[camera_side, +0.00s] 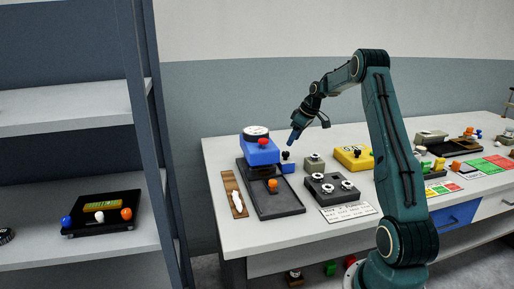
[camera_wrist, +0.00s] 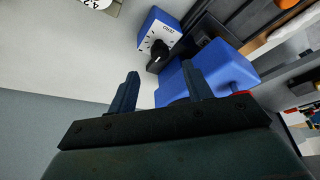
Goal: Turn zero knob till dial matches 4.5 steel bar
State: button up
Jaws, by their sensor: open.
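The zero knob is a black knob (camera_wrist: 159,52) on the white, scale-marked face of a small blue box (camera_wrist: 152,22); that box shows in the side view (camera_side: 287,167). My gripper (camera_wrist: 160,72) is open and empty, its fingertips apart from the knob in the wrist picture. In the side view my gripper (camera_side: 293,139) hangs above the bench near the box. Beside it stands a blue gauge (camera_side: 260,154) with a round dial (camera_side: 257,131) on top and a red knob; the dial reading is too small to tell. I cannot make out a 4.5 steel bar.
A black tray (camera_side: 280,209) with an orange knob lies in front of the gauge, a wooden strip (camera_side: 232,188) at its left. A dark block (camera_side: 321,190) with round pale fittings, a grey-green box (camera_side: 315,163) and a yellow box (camera_side: 350,161) stand to the right.

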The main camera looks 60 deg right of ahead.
aim_at(286, 153)
jog(key=shift+x, duration=3.25)
jog(key=c, duration=1)
jog(key=shift+m, duration=0.4)
jog(key=m, duration=0.1)
jog(key=m+h, duration=0.1)
jog(key=m, duration=0.1)
jog(key=m+h, duration=0.1)
jog(key=m, duration=0.1)
jog(key=shift+w+a, duration=0.1)
jog(key=shift+a, duration=0.2)
jog(key=m+g+h, duration=0.1)
jog(key=m, duration=0.2)
jog(key=m+g+h, duration=0.1)
jog(key=m, duration=0.2)
jog(key=shift+w+a, duration=0.1)
jog(key=shift+w, duration=0.1)
